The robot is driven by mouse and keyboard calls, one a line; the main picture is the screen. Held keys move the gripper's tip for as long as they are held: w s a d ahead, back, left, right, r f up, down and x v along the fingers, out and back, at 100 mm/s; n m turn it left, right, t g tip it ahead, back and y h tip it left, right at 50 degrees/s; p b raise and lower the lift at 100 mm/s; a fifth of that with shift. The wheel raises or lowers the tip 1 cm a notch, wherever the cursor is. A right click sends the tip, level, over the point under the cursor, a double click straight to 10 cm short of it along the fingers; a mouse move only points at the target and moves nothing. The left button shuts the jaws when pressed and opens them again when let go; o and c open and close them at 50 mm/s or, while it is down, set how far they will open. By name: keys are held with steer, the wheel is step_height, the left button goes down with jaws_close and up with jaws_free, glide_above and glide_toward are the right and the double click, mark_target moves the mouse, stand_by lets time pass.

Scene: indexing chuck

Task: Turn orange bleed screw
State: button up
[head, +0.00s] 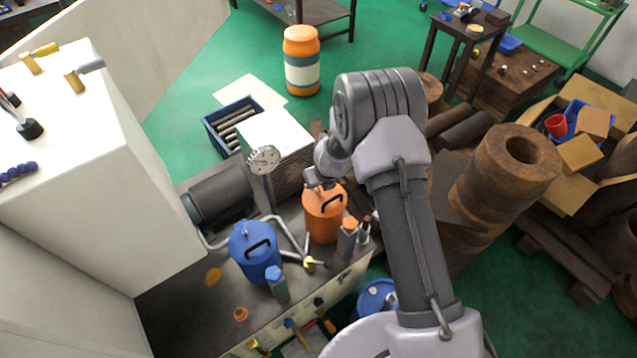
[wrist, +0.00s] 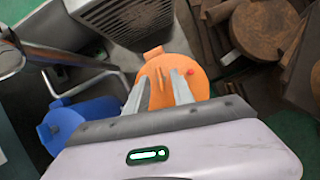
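An orange canister (head: 322,222) with a dark handle on its lid stands on the dark bench in the head view. Its orange lid (wrist: 160,66) shows in the wrist view, with a tab at its far edge. A small red piece (wrist: 190,72) shows at the right fingertip; I cannot tell whether it is the bleed screw.
A blue canister (head: 255,252) stands left of the orange one, with pipes between them. Small bottles (head: 347,240) stand close at the right. A dark motor (head: 220,197) lies left.

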steer(key=p+v, duration=0.5)
steer(key=v, duration=1.1)
steer(key=shift+r+p, duration=0.2)
steer(key=shift+p, duration=0.15)
steer(key=shift+s, duration=0.1)
